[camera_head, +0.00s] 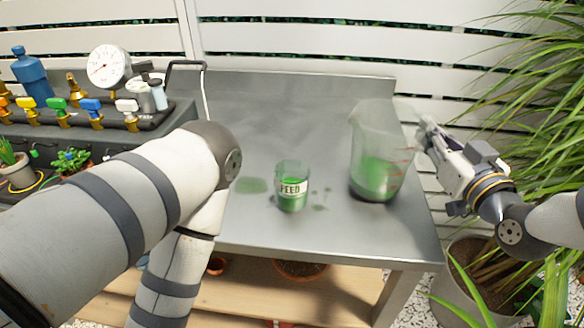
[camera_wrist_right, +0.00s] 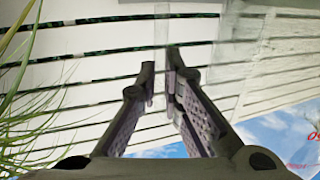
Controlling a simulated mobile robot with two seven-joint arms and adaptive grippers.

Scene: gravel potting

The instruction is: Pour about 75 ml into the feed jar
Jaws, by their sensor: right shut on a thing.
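The feed jar (camera_head: 291,203) is a small clear jar with a white FEED label, upright on the metal bench, with green liquid inside. A large clear jug (camera_head: 374,125) with red marks stands to its right, a gap apart, holding green liquid in its lower part. The jug looks roughly upright; I cannot tell whether its base touches the bench. My right gripper (camera_head: 428,135) is shut on the jug's handle at its right side. The wrist view shows the fingers (camera_wrist_right: 168,72) close together on a clear strip of it. My left gripper is out of view.
A green patch (camera_head: 251,185) and small spots (camera_head: 320,200) mark the metal bench (camera_head: 270,120) around the jar. My left arm crosses the bench's left front. A gauge (camera_head: 108,66), coloured valves and a blue bottle (camera_head: 29,72) stand left. Plants crowd the right.

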